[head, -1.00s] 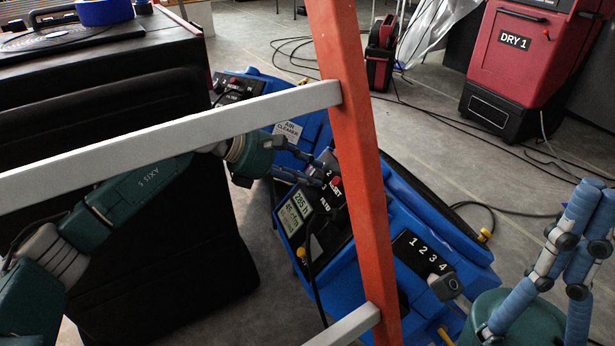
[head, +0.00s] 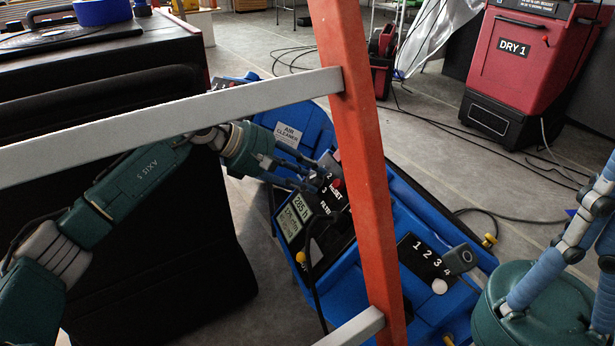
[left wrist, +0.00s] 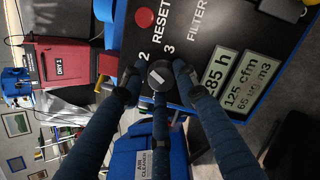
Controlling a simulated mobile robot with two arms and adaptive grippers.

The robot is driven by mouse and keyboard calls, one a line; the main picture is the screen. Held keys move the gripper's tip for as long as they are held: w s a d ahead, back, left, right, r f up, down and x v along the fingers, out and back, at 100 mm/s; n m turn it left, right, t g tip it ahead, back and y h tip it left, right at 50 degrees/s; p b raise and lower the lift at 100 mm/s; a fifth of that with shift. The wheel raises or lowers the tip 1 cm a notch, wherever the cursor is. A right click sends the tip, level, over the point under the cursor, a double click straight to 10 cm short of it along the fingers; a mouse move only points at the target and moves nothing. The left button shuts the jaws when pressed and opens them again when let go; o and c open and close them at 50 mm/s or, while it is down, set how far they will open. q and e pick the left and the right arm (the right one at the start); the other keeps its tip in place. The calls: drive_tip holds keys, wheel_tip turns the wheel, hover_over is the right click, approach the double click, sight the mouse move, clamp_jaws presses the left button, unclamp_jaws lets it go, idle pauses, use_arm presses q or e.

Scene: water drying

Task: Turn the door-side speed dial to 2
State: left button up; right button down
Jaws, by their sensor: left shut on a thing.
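The speed dial (left wrist: 160,75) is a dark round knob with a pale mark, beside the printed 2 and 3 on a black panel in the left wrist view. My left gripper (left wrist: 158,82) is shut around it, its blue fingers touching the knob. In the head view my left gripper (head: 312,174) reaches the panel of the blue air cleaner (head: 420,215), and its fingers hide the dial. The mark's exact setting is hard to read. My right gripper (head: 590,225) is at the right edge, partly cut off, away from the panel.
An orange ladder leg (head: 358,150) with grey rungs (head: 200,120) stands in front of the air cleaner. A large black case (head: 170,240) is on the left. A red DRY 1 unit (head: 515,65) stands at the back right. Cables cross the floor.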

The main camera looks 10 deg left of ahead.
use_arm(q)
drive_tip(key=shift+s+d+r, duration=0.15)
drive_tip(key=shift+d+r, duration=0.05)
drive_tip(key=shift+d, duration=0.1)
drive_tip(key=o, duration=1.1)
drive_tip(key=shift+f, duration=0.1)
drive_tip(key=shift+a, duration=0.2)
drive_tip(key=v, duration=1.2)
drive_tip(key=shift+d, duration=0.15)
